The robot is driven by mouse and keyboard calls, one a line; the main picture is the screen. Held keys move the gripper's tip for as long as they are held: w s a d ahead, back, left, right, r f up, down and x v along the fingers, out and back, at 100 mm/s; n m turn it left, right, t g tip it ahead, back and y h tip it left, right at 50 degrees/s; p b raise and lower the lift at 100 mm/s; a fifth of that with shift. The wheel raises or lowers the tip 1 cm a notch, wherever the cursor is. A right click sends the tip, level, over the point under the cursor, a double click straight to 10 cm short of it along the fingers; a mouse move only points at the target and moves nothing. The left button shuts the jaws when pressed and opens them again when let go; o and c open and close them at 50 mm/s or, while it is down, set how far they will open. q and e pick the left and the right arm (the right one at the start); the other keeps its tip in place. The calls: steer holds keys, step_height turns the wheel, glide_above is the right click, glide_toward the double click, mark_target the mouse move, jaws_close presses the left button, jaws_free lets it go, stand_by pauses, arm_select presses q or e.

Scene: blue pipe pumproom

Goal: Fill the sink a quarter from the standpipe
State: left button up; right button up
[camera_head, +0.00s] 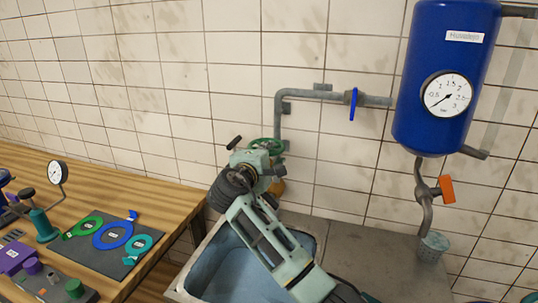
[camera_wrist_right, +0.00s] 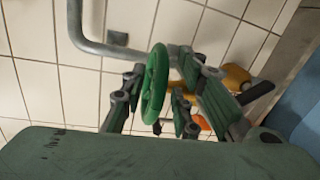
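The sink (camera_head: 215,265), a grey-rimmed basin with a blue inside, stands at lower middle. My arm crosses over it and hides part; I cannot tell whether it holds water. The grey standpipe (camera_head: 278,105) comes down the tiled wall to a green handwheel (camera_head: 264,144). A brass-yellow tap body (camera_head: 279,187) shows below it, partly hidden. My right gripper (camera_head: 258,152) is at the handwheel. In the right wrist view, its fingers (camera_wrist_right: 166,75) are spread on both sides of the handwheel (camera_wrist_right: 155,80), with gaps showing. My left gripper is not in view.
A blue tank (camera_head: 440,75) with a gauge hangs at right, above an orange-handled valve (camera_head: 446,189). A blue lever valve (camera_head: 353,103) sits on the upper pipe. A wooden bench (camera_head: 140,190) with a tool mat, gauge and coloured parts stands at left. The grey counter (camera_head: 365,255) is mostly clear.

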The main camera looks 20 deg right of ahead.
steer(key=v, duration=1.2)
steer(key=shift+f, duration=0.15)
